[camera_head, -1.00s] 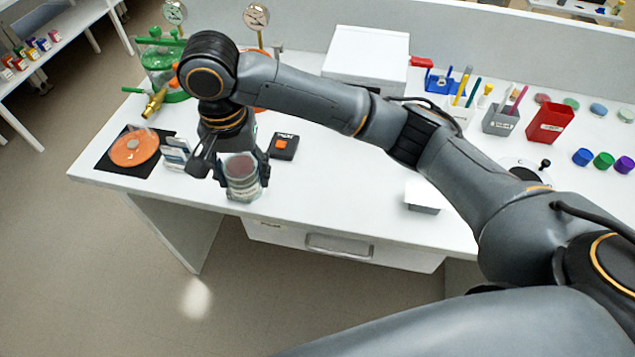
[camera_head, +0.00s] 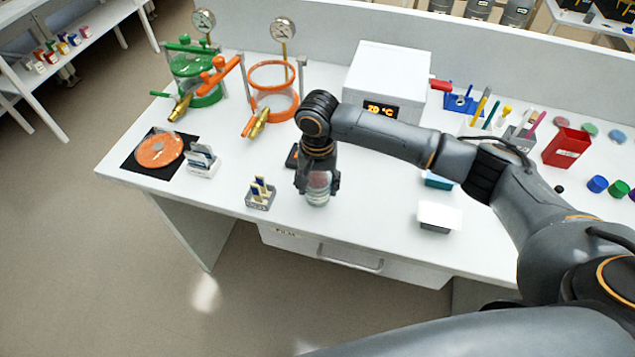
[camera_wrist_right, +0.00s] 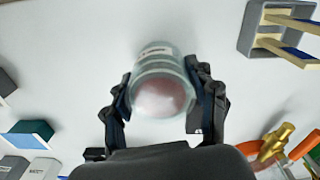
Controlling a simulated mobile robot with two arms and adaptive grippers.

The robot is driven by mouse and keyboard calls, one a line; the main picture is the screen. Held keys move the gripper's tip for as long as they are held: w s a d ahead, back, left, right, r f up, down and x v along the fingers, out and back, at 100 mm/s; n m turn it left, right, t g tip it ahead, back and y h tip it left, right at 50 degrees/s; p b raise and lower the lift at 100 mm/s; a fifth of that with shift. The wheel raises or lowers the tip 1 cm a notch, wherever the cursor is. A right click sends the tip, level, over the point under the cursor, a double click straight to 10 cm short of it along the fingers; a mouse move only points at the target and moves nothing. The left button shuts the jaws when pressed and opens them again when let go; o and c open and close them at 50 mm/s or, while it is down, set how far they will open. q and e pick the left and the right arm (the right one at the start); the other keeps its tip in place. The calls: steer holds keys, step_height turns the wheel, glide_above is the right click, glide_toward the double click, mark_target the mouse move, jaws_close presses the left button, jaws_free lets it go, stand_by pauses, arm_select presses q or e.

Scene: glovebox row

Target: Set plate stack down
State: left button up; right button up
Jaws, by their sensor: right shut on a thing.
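The plate stack (camera_head: 319,190) is a short clear cylinder of dishes with a pinkish top. My right gripper (camera_head: 318,179) is shut around it near the front edge of the white bench (camera_head: 370,225). In the right wrist view the plate stack (camera_wrist_right: 161,85) sits between the two dark fingers of the right gripper (camera_wrist_right: 165,100), one on each side. I cannot tell whether its base touches the bench top. My left gripper is not in view.
A small grey holder (camera_head: 260,197) with upright pieces stands left of the stack. A white tray (camera_head: 438,216) is to the right. Green (camera_head: 197,75) and orange (camera_head: 273,90) jars with gauges stand behind left. Bench between stack and tray is clear.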

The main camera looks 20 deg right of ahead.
mark_target(317, 178)
steer(key=shift+f, duration=0.35)
steer(key=shift+a, duration=0.1)
steer(key=o, duration=1.3)
steer(key=shift+f, duration=0.1)
steer(key=shift+r, duration=0.45)
step_height(317, 178, up, 11)
steer(key=shift+r+b, duration=0.2)
steer(key=shift+b, duration=0.7)
